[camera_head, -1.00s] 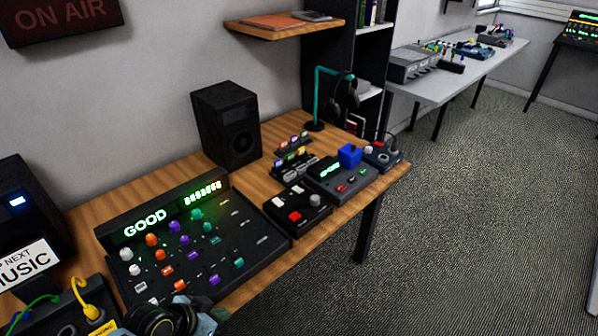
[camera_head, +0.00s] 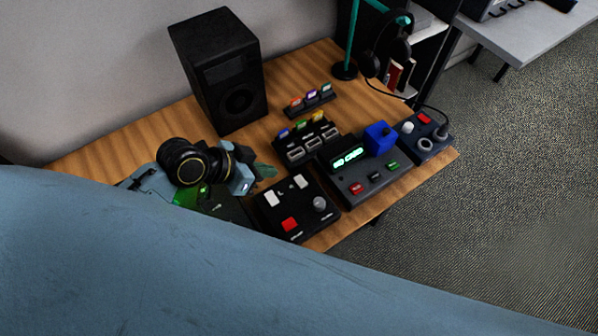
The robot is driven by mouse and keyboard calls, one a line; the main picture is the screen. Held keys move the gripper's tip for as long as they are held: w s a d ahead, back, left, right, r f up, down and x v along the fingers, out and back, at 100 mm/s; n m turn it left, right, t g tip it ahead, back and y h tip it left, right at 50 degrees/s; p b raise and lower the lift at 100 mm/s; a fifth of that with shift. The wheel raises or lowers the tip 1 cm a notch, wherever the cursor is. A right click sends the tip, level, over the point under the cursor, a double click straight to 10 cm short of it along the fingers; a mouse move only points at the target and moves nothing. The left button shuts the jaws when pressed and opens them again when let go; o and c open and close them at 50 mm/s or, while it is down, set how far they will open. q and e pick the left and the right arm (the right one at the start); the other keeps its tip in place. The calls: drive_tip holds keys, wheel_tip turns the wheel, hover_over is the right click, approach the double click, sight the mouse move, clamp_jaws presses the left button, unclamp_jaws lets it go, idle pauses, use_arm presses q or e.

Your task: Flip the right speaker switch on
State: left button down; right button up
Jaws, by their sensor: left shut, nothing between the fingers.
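The right speaker (camera_head: 219,70) is a black box standing upright at the back of the wooden desk, against the wall. Its round cone and a darker panel show on the front. I cannot make out its switch, and no light shows on it. My left gripper (camera_head: 264,173) is shut and empty, in front of the speaker and below it in the picture. It looks apart from the speaker, above the desk near the mixing console. My right gripper is out of view.
A black button box (camera_head: 297,208), a grey device with a blue cube (camera_head: 380,138), card holders (camera_head: 312,102) and a headphone stand (camera_head: 345,70) crowd the right. Bare desk (camera_head: 115,148) lies left of the speaker.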

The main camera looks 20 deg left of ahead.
use_arm(q)
drive_tip(key=b, duration=0.1)
hover_over(307, 183)
drive_tip(key=s+a, duration=0.2)
drive_tip(key=a, duration=0.1)
drive_tip(key=f, duration=0.7)
drive_tip(key=shift+w+d, duration=0.1)
drive_tip(key=shift+d, duration=0.1)
drive_tip(key=f, duration=0.2)
drive_tip(key=shift+d+f+b, duration=0.2)
drive_tip(key=shift+f+b, duration=0.1)
drive_tip(key=shift+b, duration=0.1)
drive_tip(key=shift+f, duration=0.75)
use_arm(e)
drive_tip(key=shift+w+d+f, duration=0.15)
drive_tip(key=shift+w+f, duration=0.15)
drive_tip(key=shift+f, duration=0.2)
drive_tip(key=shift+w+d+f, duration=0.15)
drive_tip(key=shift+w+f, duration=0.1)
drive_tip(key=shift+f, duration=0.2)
